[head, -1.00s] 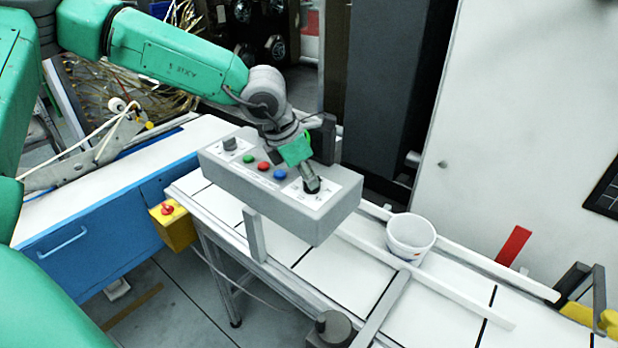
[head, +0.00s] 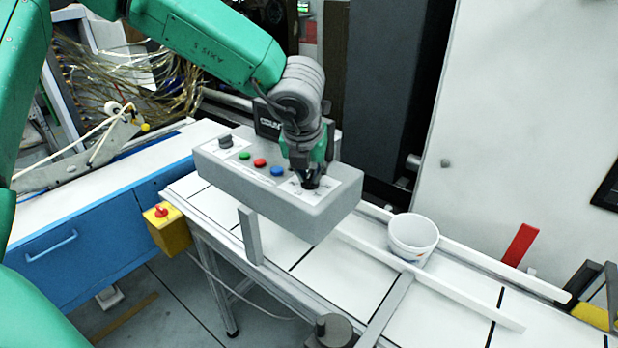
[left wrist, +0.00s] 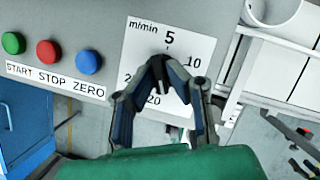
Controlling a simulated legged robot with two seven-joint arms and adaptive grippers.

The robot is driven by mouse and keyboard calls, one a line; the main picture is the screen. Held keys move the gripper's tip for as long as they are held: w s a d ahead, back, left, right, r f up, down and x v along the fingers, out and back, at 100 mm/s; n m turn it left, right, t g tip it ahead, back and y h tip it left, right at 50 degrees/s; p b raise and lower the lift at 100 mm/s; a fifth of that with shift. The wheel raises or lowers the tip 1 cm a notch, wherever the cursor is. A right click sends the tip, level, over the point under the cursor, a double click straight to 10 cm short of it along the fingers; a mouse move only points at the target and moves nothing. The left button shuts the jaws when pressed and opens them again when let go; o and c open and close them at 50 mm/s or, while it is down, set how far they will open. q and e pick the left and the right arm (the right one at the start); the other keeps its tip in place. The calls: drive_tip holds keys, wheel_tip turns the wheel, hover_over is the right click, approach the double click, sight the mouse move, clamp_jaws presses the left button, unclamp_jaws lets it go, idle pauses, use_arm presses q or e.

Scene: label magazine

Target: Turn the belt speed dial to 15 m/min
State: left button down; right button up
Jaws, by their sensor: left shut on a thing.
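The belt speed dial (left wrist: 158,70) is a dark knob on a white scale plate (left wrist: 205,48) marked m/min, at the right end of the grey control box (head: 310,212). My left gripper (left wrist: 160,66) is shut on the dial, its fingers on either side of it. In the head view, this gripper (head: 311,182) comes down onto the dial from above. In the wrist view, 5 shows at the top of the scale, 10 at the right and 20 at the lower left. The fingers hide the 15 and much of the dial, so I cannot tell its setting. My right gripper is not in view.
Green (head: 244,156), red (head: 260,162) and blue (head: 278,171) buttons and another grey knob (head: 225,141) are left of the dial. A white bucket (head: 412,238) stands on the conveyor (head: 330,283). A yellow emergency-stop box (head: 168,230) is at the conveyor's left end.

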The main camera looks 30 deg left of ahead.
use_arm(q)
drive_tip(key=n, duration=0.2)
drive_tip(key=n+y, duration=0.1)
drive_tip(key=shift+w+r+n+g, duration=0.2)
drive_tip(key=shift+w+n+g, duration=0.05)
drive_tip(key=shift+n+g, duration=0.05)
drive_tip(key=shift+n+g+y+b, duration=0.4)
drive_tip(key=shift+n+y, duration=0.1)
drive_tip(key=shift+n, duration=1)
drive_tip(key=c, duration=1.6)
unclamp_jaws()
drive_tip(key=shift+w, duration=0.1)
drive_tip(key=shift+f, duration=0.15)
